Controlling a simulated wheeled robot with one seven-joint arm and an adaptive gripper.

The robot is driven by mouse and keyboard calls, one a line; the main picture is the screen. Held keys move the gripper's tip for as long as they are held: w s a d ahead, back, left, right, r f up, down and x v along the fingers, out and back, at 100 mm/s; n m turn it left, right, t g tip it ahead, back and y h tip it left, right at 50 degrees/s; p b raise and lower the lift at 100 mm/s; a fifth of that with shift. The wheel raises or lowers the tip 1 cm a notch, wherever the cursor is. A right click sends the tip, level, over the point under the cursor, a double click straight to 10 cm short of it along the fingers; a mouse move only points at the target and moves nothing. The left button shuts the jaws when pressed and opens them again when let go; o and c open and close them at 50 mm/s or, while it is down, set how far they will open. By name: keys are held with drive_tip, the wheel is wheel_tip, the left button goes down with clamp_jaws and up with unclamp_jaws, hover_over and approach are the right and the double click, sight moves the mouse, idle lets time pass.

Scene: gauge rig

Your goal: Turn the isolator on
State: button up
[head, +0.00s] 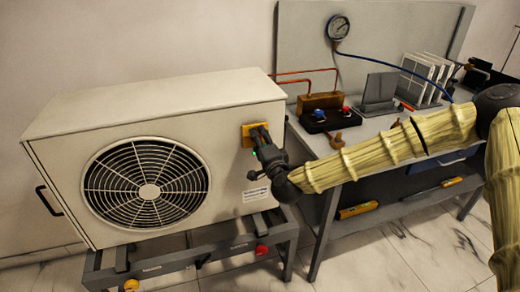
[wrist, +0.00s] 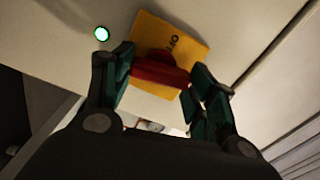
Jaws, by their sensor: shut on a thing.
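The isolator is a yellow plate (head: 247,133) on the right part of the front of a cream outdoor fan unit (head: 240,97). In the wrist view the plate (wrist: 180,38) bears dark lettering that seems to read OFF, partly hard to make out. A red handle (wrist: 160,71) lies across the plate, tilted slightly down to the right. My gripper (wrist: 159,75) is shut on this handle, one finger at each end. In the head view my gripper (head: 262,143) covers much of the plate and hides the handle.
A round green light (wrist: 101,34) glows left of the plate. The unit's fan grille (head: 148,185) is to the left. A workbench (head: 375,135) with a control box (head: 325,118), gauge (head: 338,27) and hoses stands right, behind my arm.

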drive_tip(key=shift+f+m+b, duration=0.15)
drive_tip(key=shift+m+b, duration=0.65)
drive_tip(key=shift+m, duration=0.3)
drive_tip(key=o, duration=1)
drive_tip(key=v, duration=1.2)
